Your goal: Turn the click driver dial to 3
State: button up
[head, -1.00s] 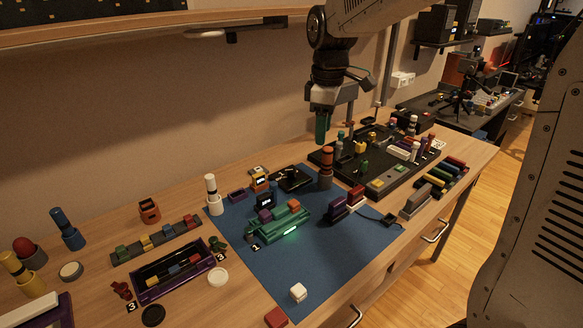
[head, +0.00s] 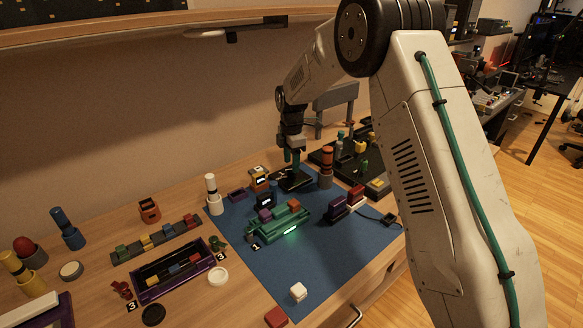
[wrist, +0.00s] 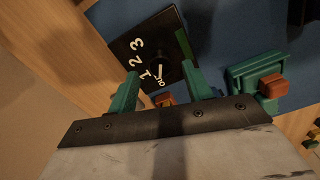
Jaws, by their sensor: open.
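The click driver (head: 297,186) is a flat black box at the back of the blue mat, partly hidden by my gripper in the head view. In the wrist view, the open green fingers (wrist: 160,72) appear on either side of the dial. Contact with the dial cannot be told.
A green device (head: 282,222) with an orange block stands in front on the blue mat (head: 310,262). An orange device (head: 258,178) is just left of the box, and a dark orange-topped cylinder (head: 326,165) is to its right. The mat's front is mostly clear.

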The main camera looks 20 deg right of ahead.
aim_at(291, 172)
jog(key=shift+f, duration=1.4)
jog(key=c, duration=1)
